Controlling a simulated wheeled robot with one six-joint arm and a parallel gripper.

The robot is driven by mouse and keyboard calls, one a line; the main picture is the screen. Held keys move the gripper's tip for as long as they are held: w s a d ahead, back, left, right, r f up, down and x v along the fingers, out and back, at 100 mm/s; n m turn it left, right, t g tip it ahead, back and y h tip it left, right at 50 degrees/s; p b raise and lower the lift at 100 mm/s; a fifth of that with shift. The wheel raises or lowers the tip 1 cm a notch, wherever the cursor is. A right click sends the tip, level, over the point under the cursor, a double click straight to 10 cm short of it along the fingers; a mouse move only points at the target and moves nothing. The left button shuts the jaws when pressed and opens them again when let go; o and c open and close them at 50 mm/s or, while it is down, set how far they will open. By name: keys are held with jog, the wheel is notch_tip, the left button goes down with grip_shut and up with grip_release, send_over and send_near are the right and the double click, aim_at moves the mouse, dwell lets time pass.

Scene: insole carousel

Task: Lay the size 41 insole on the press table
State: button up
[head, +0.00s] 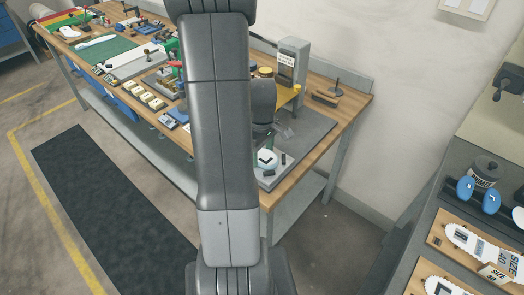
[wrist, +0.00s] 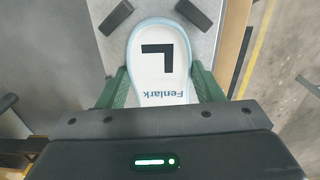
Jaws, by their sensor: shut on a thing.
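A white insole (wrist: 163,60) with a pale blue edge, a black L-shaped mark and the word "Fenlark" sits between the two green fingers of my gripper (wrist: 162,90) in the wrist view. The fingers are shut on its sides. No size number is visible on it. In the head view the insole (head: 266,158) shows beside my arm, over a light grey plate (head: 270,181) at the near right end of the workbench. I cannot tell whether it touches the plate. My arm hides most of the gripper in the head view.
Dark blocks (wrist: 115,18) stand on the plate around the insole's far end. A grey upright box (head: 293,62) and a wooden block with a dark tool (head: 335,92) stand behind. Other insoles (head: 475,243) lie on boards at the right. Tools crowd the bench's left.

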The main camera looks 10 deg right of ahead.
jog(key=shift+f, duration=0.2)
jog(key=o, duration=1)
jog(key=shift+r, duration=0.1)
jog(key=shift+o, duration=0.2)
notch_tip(320, 180, up, 12)
jog(key=shift+r, duration=0.15)
notch_tip(320, 180, down, 12)
jog(key=shift+f, duration=0.15)
jog(key=shift+r, duration=1.9)
